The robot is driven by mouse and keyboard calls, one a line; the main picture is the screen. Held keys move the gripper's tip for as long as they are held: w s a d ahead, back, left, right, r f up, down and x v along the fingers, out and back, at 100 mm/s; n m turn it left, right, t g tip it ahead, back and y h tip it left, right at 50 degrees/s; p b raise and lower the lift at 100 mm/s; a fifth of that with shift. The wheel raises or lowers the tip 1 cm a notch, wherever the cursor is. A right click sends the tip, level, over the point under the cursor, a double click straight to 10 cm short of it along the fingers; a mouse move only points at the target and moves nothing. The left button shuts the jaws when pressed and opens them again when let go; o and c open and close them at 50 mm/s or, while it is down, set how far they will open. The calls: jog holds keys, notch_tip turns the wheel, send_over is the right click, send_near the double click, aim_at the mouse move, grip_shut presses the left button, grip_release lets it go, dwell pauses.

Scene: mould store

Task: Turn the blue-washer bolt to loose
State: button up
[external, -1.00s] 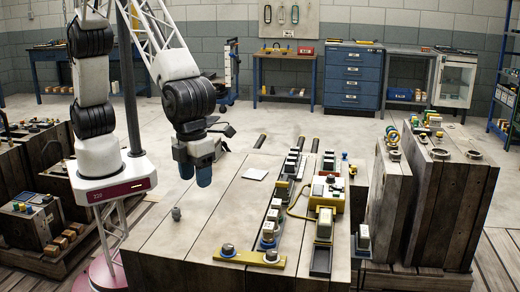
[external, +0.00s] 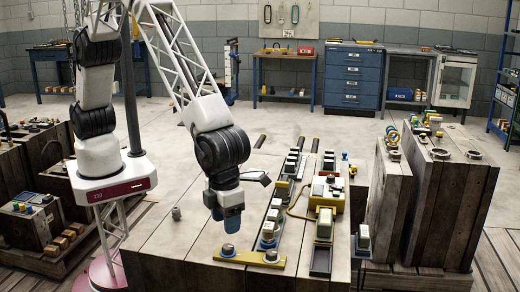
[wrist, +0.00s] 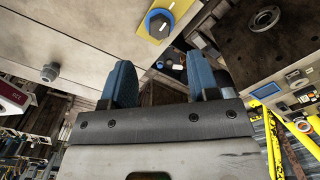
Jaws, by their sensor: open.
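A small grey fitting (external: 176,213) stands on the wooden bench top to the left, where the boards are mostly clear. Rows of grey and yellow parts, with a yellow box (external: 328,194), stand to the right of my gripper.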

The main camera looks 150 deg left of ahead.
aim_at(227, 247)
jog(key=shift+f, duration=0.15)
jog(key=shift+f, duration=3.75)
jog(key=shift+c, duration=0.3)
jog(key=c, duration=0.9)
jog(key=shift+o, duration=0.2)
